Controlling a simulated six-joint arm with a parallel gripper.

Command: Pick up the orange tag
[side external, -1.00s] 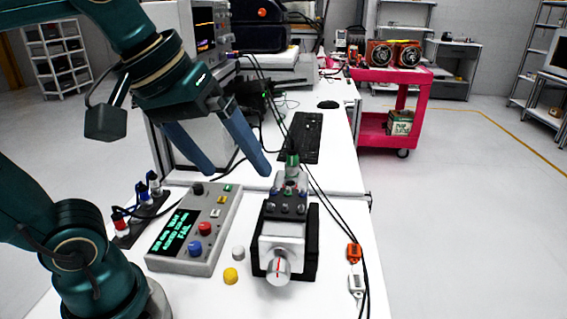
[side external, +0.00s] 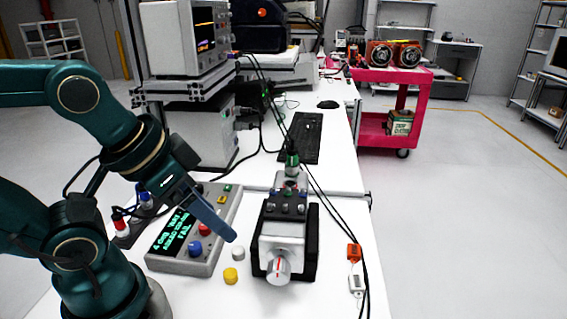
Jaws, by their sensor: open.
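The orange tag (side external: 354,253) lies at the right side of the white table, on or beside black cables, just above a white tag (side external: 356,284). My gripper (side external: 230,234) is above the grey control box, left of the servo fixture and well left of the orange tag. It is open, and nothing shows between its blue fingers. The fingers overlap in this view, so the gap between them is hidden.
The servo fixture (side external: 284,240) with a dial stands between my gripper and the orange tag. The control box (side external: 180,258) reads FAIL. A yellow cap (side external: 231,276) and a grey cap (side external: 238,253) lie near it. Cables (side external: 343,228) run down the right side.

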